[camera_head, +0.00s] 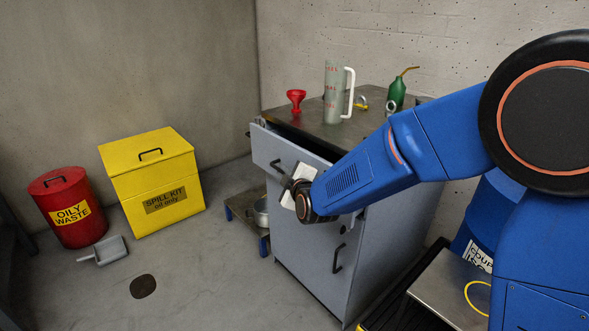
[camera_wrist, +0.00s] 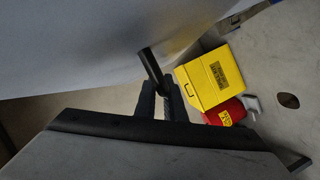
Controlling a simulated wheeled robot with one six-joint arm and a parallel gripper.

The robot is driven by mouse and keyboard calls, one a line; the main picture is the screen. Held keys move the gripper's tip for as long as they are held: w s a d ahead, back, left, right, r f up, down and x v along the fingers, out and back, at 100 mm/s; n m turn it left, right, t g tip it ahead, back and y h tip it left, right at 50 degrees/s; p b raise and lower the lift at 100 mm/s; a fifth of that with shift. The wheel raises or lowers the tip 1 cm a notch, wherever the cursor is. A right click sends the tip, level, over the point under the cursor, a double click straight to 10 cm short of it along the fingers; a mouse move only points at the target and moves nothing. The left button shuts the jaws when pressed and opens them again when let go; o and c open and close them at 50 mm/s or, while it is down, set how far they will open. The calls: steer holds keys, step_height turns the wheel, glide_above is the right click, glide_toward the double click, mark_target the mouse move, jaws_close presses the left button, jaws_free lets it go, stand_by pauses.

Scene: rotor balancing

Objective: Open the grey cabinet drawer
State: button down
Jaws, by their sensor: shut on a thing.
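The grey cabinet (camera_head: 310,258) stands in the middle of the head view under a dark worktop. Its top drawer (camera_head: 267,148) stands out a little from the body, with a dark gap between its front and the worktop. The drawer's dark bar handle (camera_head: 277,165) also shows in the wrist view (camera_wrist: 151,66). My gripper (camera_wrist: 162,102) is shut on this handle, and it also shows at the drawer front in the head view (camera_head: 288,184). My wrist and forearm hide the right part of the drawer front.
A red funnel (camera_head: 296,99), a clear jug (camera_head: 336,95) and a green oil can (camera_head: 397,92) stand on the worktop. A yellow spill kit box (camera_head: 155,185), a red waste bin (camera_head: 68,212) and a grey scoop (camera_head: 109,250) are on the left floor. Floor before the cabinet is clear.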

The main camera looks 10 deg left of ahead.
steer(key=s+a, duration=1.5)
steer(key=s, duration=0.5)
steer(key=shift+a, duration=0.35)
steer(key=shift+s, duration=0.1)
steer(key=c, duration=1.8)
jaws_free()
steer(key=shift+c, duration=0.2)
steer(key=shift+s, duration=0.1)
steer(key=v, duration=1.7)
steer(key=shift+s, duration=0.1)
steer(key=shift+d, duration=0.1)
